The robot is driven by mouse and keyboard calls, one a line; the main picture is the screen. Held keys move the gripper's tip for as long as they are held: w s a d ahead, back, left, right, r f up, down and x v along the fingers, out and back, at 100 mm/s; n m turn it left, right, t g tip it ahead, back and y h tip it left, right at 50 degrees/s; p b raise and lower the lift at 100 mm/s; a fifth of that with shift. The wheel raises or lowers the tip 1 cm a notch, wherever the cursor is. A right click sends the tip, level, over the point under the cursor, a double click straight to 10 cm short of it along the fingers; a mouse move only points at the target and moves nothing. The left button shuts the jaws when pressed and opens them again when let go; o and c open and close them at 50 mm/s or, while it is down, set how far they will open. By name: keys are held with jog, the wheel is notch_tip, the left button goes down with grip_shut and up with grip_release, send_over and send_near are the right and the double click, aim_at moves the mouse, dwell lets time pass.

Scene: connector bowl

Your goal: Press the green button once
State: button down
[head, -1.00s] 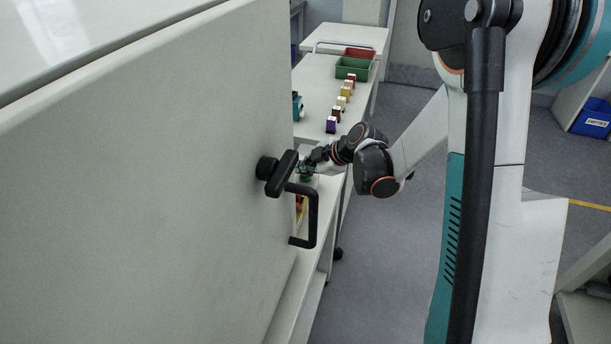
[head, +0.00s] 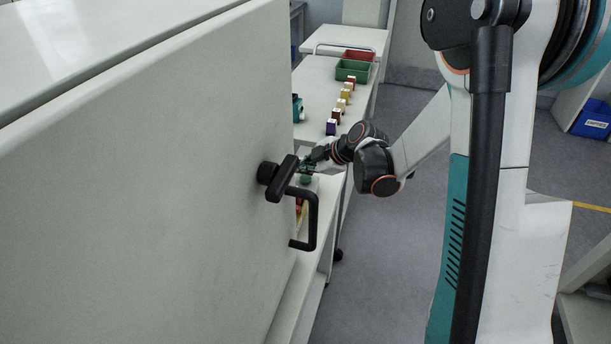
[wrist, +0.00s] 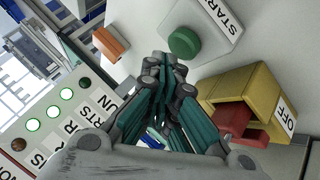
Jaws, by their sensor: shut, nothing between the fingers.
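The round green button (wrist: 184,42) sits on a pale panel beside a label reading START (wrist: 222,14). In the head view the green button (head: 306,180) shows small, just below my gripper (head: 311,164), behind the black handle. In the wrist view my gripper (wrist: 165,64) is shut and empty, its tips just short of the button in the picture. I cannot tell the exact height of the tips above it. The button's face is uncovered in the wrist view.
An orange switch (wrist: 111,44) and a yellow housing (wrist: 246,98) with a red part, labelled OFF, flank the button. A lamp panel (wrist: 60,125) has some lamps lit. A large white cabinet (head: 150,190) with a black handle (head: 313,222) stands close at left.

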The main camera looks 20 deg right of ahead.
aim_at(304, 180)
jog(key=shift+r, duration=0.25)
jog(key=shift+r+p, duration=1.65)
jog(key=shift+r, duration=0.8)
jog(key=s+a+r+m+h, duration=0.1)
jog(key=s+r+m+h, duration=0.2)
jog(key=s+r+m, duration=0.7)
jog(key=s+r+m+h, duration=0.1)
jog(key=s+m, duration=0.2)
jog(key=s, duration=0.6)
jog(key=s+d+r+m+h, duration=0.1)
jog(key=s+m, duration=0.2)
jog(key=s, duration=0.7)
jog(key=shift+s+d+r+m+h, duration=0.3)
jog(key=shift+r, duration=0.1)
